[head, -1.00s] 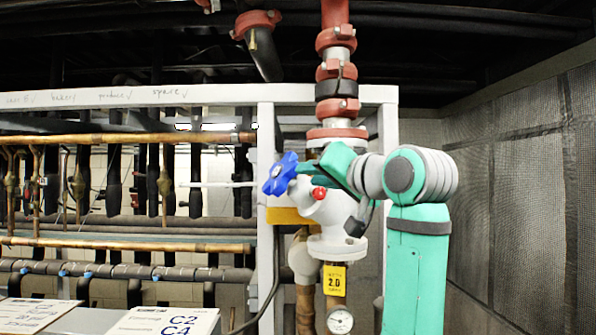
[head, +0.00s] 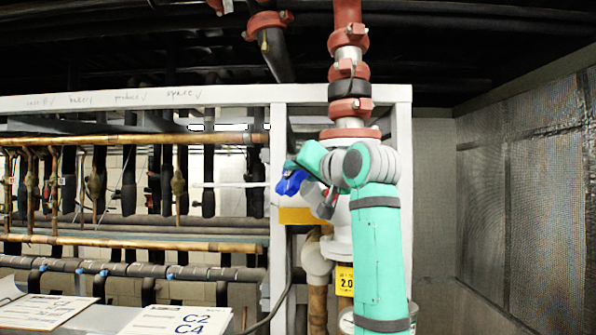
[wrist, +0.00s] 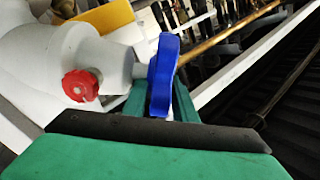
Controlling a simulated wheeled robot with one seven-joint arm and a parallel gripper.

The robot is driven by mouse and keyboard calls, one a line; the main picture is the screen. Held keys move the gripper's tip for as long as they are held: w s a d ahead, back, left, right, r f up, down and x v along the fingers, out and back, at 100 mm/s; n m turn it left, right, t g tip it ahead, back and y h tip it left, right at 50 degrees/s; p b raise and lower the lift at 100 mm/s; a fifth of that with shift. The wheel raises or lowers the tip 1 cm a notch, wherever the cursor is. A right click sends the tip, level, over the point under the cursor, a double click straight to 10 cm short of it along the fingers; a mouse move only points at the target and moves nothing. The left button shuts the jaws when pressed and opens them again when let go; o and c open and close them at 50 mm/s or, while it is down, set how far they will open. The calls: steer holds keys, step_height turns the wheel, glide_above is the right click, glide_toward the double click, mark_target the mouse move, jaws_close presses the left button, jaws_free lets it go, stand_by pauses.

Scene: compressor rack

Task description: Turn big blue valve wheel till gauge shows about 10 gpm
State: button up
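The blue valve wheel (head: 291,182) is on the left side of the white valve body, below the red pipe. My gripper (head: 308,166) is at the wheel and covers its upper right part. In the wrist view the wheel (wrist: 163,72) shows nearly edge-on, with its rim between the two green fingers of my gripper (wrist: 161,100). The fingers lie close on both sides of the rim and look shut on it. The gauge (head: 346,322) is low in the head view, mostly behind my arm, and its reading cannot be seen.
A red knob (wrist: 81,85) sticks out of the white valve body (wrist: 50,60), close to the left of my gripper. A yellow tag (head: 345,280) hangs below the valve. The white rack frame (head: 281,200) stands just left of the wheel. A mesh wall (head: 525,190) is at the right.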

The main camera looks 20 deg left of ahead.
steer(key=shift+a, duration=0.1)
jaws_close()
steer(key=shift+w, duration=0.1)
steer(key=shift+r+g, duration=0.1)
steer(key=shift+g, duration=0.5)
steer(key=shift+w+n+g, duration=0.15)
steer(key=shift+n+g, duration=0.55)
steer(key=shift+g, duration=0.4)
steer(key=shift+a, duration=0.1)
jaws_free()
